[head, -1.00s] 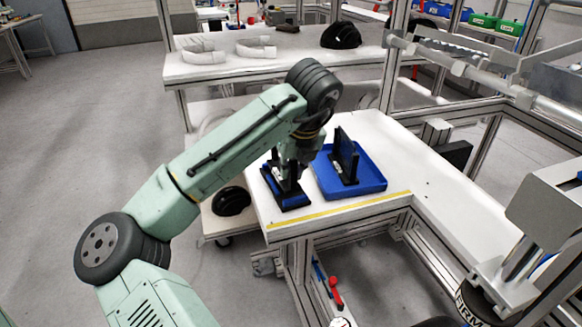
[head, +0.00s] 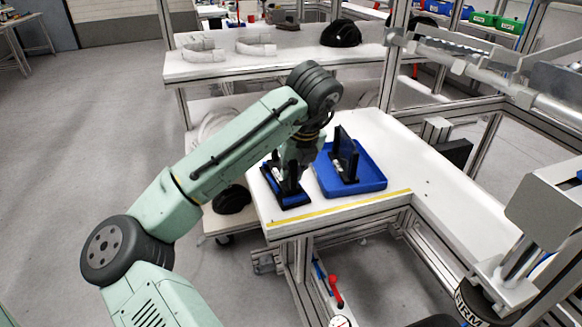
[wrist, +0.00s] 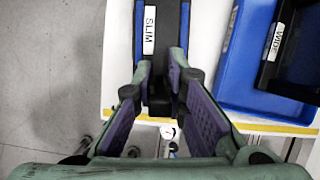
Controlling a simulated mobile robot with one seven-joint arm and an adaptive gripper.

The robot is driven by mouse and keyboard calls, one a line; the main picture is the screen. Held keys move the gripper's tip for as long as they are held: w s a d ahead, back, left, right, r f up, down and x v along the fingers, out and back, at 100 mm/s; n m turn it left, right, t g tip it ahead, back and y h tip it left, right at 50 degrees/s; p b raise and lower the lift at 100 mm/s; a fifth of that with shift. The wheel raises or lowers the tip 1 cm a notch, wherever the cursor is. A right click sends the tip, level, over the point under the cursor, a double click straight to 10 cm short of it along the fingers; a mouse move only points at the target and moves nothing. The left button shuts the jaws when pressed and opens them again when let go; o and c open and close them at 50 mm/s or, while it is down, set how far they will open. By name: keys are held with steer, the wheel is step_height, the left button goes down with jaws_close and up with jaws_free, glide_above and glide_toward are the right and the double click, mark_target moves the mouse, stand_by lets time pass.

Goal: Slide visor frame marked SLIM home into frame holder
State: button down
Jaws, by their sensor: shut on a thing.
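The black visor frame (wrist: 168,30) with a white SLIM label stands at the top middle of the wrist view, over the frame holder. The holder is a black base with blue strips (wrist: 185,32) on both sides of the frame. In the head view the frame holder (head: 293,205) sits near the table's left front corner. My gripper (wrist: 160,72) is shut on the SLIM frame, one purple-padded finger on each side. In the head view my gripper hides most of the frame. How deep the frame sits in the holder cannot be told.
A blue tray (head: 376,185) stands just right of the holder, with a black upright piece (head: 345,150) in it; the wrist view shows a WIDE label (wrist: 276,41) there. The table (head: 415,175) is clear right of the tray. Yellow tape (head: 340,208) marks its front edge.

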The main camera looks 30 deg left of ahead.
steer(key=shift+f+b, duration=0.4)
steer(key=shift+f, duration=0.5)
steer(key=c, duration=1.5)
jaws_free()
steer(key=shift+c, duration=0.2)
steer(key=shift+r, duration=0.1)
steer(key=v, duration=1.2)
